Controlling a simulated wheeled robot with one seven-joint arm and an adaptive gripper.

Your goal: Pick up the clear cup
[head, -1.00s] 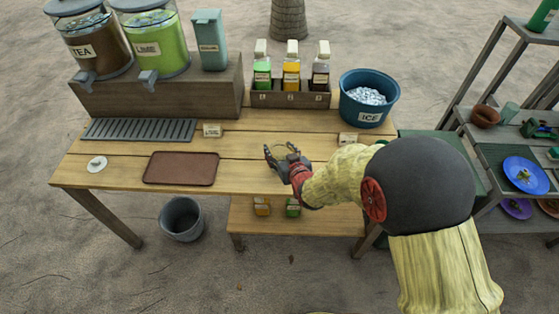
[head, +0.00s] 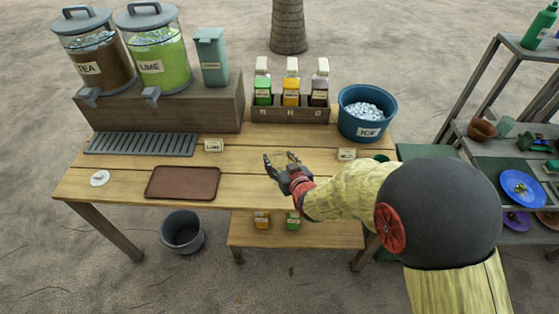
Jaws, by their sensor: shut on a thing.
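The clear cup (head: 291,157) is hard to make out. Only a thin round rim shows between the fingers of my gripper (head: 279,162), above the right-hand middle of the wooden table (head: 240,183). My gripper is shut on the cup. The cup's lower part is hidden by the fingers and wrist, and I cannot tell whether its base touches the table.
A brown tray (head: 183,182) and a white lid-like disc (head: 99,178) lie to the left. The drip grate (head: 142,144), drink dispensers (head: 160,60), bottle rack (head: 290,108) and ice bucket (head: 367,115) stand behind. The table's front middle is clear.

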